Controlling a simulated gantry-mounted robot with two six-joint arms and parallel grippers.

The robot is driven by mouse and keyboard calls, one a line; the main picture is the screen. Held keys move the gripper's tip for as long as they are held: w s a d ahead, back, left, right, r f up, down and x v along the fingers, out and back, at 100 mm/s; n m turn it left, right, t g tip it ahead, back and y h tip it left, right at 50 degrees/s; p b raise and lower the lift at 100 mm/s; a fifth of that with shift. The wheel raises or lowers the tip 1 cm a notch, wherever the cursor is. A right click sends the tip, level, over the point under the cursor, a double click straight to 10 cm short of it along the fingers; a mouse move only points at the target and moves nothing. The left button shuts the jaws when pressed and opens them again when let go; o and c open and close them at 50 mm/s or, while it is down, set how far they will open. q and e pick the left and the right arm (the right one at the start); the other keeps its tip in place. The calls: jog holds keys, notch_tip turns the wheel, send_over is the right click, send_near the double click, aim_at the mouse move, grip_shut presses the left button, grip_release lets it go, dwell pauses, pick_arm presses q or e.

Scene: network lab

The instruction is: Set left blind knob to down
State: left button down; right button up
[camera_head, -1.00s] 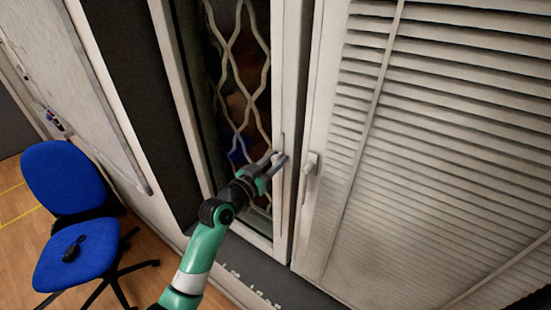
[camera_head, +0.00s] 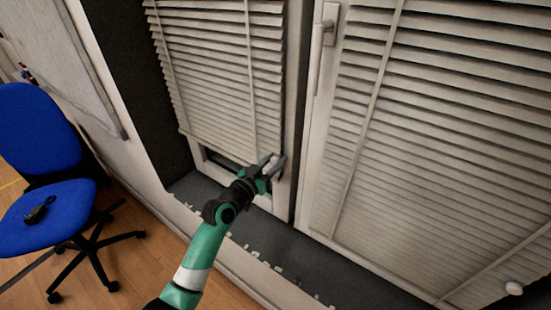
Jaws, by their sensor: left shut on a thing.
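The left blind (camera_head: 215,75) hangs over the left window with its slats covering most of the glass. Only a low dark strip of glass shows under its bottom edge. My left gripper (camera_head: 271,165) is at the lower right corner of this blind, beside the window frame. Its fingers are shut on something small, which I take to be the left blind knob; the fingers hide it. My right gripper is not in view.
The right blind (camera_head: 430,150) covers the right window, with a pale round knob (camera_head: 514,288) low at right. A window handle (camera_head: 322,45) sits between the windows. A dark sill (camera_head: 300,258) runs below. A blue chair (camera_head: 50,215) stands at left.

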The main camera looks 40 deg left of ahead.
pick_arm(q)
notch_tip(320, 180, down, 6)
jog(key=b, duration=0.4)
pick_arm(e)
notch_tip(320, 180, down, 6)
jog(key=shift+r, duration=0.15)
pick_arm(q)
jog(key=shift+f, duration=0.2)
jog(key=c, duration=0.6)
grip_release()
jog(key=shift+r, duration=0.15)
jog(key=s+p, duration=0.1)
jog(key=s, duration=0.3)
jog(key=s+d+p, duration=0.1)
jog(key=s, duration=0.2)
jog(key=s+p, duration=0.2)
jog(key=s, duration=0.2)
jog(key=shift+s+d, duration=0.25)
jog(key=shift+s, duration=0.05)
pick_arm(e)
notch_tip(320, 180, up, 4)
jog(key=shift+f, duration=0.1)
